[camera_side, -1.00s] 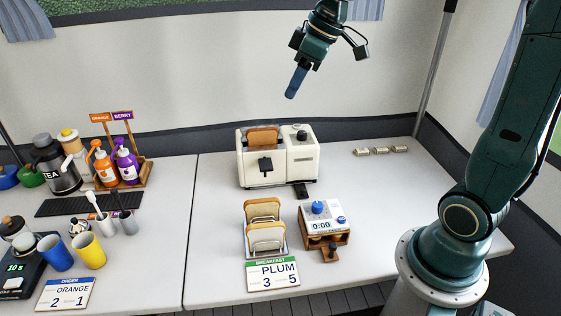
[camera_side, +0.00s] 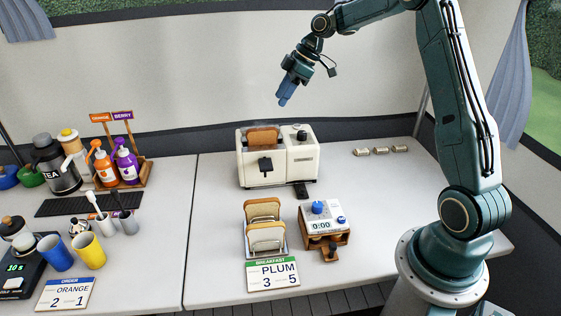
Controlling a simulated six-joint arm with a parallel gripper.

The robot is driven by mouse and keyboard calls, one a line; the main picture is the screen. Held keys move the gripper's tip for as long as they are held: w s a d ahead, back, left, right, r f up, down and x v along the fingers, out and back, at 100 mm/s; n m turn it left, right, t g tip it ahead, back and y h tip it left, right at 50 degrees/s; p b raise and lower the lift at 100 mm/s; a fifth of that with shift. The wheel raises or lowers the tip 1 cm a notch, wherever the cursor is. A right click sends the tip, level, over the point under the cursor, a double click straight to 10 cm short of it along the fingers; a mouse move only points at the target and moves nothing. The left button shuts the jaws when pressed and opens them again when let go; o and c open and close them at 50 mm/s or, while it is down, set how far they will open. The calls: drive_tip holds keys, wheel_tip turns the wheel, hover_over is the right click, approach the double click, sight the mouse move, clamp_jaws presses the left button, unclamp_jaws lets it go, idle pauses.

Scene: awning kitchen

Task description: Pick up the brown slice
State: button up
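A brown slice (camera_side: 263,137) stands upright in the top of the cream toaster (camera_side: 302,168), with its upper part showing above the slot and its lower part hidden inside. Two more slices stand in a rack in front of the toaster: a rear slice (camera_side: 262,207) with a brown crust and a paler front slice (camera_side: 267,238). My gripper (camera_side: 283,100) is in the air above the toaster in the picture, pointing down and apart from everything. Its blue fingers overlap from this side, so I cannot tell how far apart they are. I see nothing held in it.
A timer box (camera_side: 322,215) with a blue knob stands right of the rack. A card (camera_side: 272,274) reading PLUM stands in front. Three small pale packets (camera_side: 381,151) lie at the back right. Bottles, a tea jug (camera_side: 56,168) and cups fill the left. The right tabletop is mostly clear.

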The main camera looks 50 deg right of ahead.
sight(264, 128)
drive_tip(key=shift+f, duration=0.15)
drive_tip(key=x, duration=0.7)
drive_tip(key=shift+w+f, duration=0.15)
drive_tip(key=shift+f, duration=0.15)
drive_tip(key=shift+w+a+f, duration=0.15)
drive_tip(key=shift+f, duration=0.15)
drive_tip(key=shift+x, duration=2.65)
drive_tip(key=c, duration=0.9)
